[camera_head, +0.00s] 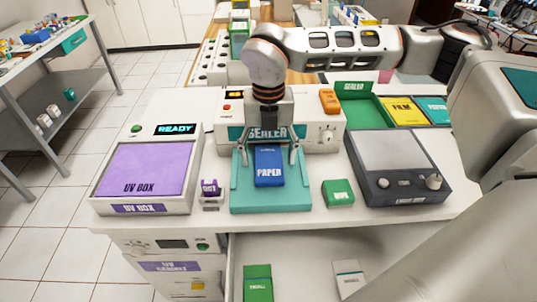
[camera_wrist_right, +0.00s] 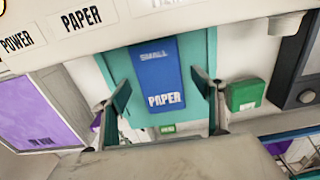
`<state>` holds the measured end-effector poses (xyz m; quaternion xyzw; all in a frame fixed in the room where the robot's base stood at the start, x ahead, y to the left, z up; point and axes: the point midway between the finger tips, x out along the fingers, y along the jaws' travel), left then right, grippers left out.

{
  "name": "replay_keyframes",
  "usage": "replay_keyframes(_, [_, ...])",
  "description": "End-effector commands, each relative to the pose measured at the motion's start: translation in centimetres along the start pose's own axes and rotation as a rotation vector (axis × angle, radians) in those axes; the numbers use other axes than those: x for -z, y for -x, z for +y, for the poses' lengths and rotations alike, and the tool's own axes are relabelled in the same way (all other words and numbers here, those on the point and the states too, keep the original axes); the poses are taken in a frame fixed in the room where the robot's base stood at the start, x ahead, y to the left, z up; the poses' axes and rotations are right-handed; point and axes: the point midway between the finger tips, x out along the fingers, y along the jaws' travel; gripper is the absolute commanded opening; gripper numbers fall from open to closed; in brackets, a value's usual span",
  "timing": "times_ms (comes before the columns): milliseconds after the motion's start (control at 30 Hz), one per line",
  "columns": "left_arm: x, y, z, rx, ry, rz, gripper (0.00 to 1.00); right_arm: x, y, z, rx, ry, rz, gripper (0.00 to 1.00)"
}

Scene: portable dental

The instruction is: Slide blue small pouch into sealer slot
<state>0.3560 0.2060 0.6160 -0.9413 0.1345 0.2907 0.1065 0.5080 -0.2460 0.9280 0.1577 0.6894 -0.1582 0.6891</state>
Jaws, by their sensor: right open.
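The blue small pouch, marked SMALL PAPER, lies flat on the teal tray of the sealer; the pouch (camera_head: 269,168) is near the tray's middle, and it also shows in the right wrist view (camera_wrist_right: 155,78). The sealer (camera_head: 311,135) is a white box behind the teal tray (camera_head: 270,202). My right gripper (camera_head: 270,160) is open above the tray, with one finger on each side of the pouch, apart from it. In the right wrist view the fingers (camera_wrist_right: 164,98) flank the pouch's lower part. The slot itself is hidden behind my gripper and wrist. My left gripper is not in view.
A UV box (camera_head: 144,172) with a purple lid stands left, with a small purple block (camera_head: 210,187) beside it. A green block (camera_head: 338,192) and a dark grey device (camera_head: 397,168) stand right. Green, yellow and teal bins (camera_head: 403,111) are behind. An open drawer (camera_head: 311,262) lies in front.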

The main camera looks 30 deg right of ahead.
Motion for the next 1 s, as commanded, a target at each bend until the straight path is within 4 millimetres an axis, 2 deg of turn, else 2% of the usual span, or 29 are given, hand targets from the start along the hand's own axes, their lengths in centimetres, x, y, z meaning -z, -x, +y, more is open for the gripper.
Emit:
replay_keyframes(167, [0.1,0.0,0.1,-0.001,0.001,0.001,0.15,-0.1,2.4,0.1,-0.003,0.000,-0.004,0.68])
replay_keyframes(400, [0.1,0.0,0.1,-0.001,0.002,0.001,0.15,-0.1,7.4,0.1,-0.003,0.000,-0.004,0.68])
replay_keyframes(600, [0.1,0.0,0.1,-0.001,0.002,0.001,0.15,-0.1,10.5,0.1,-0.002,0.000,-0.003,0.68])
replay_keyframes(767, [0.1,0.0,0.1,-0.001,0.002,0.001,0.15,0.0,11.6,0.0,-0.002,0.001,-0.001,0.68])
replay_keyframes(1000, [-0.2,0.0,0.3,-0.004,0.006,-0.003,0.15,0.0,11.8,0.0,-0.001,0.001,0.000,0.68])
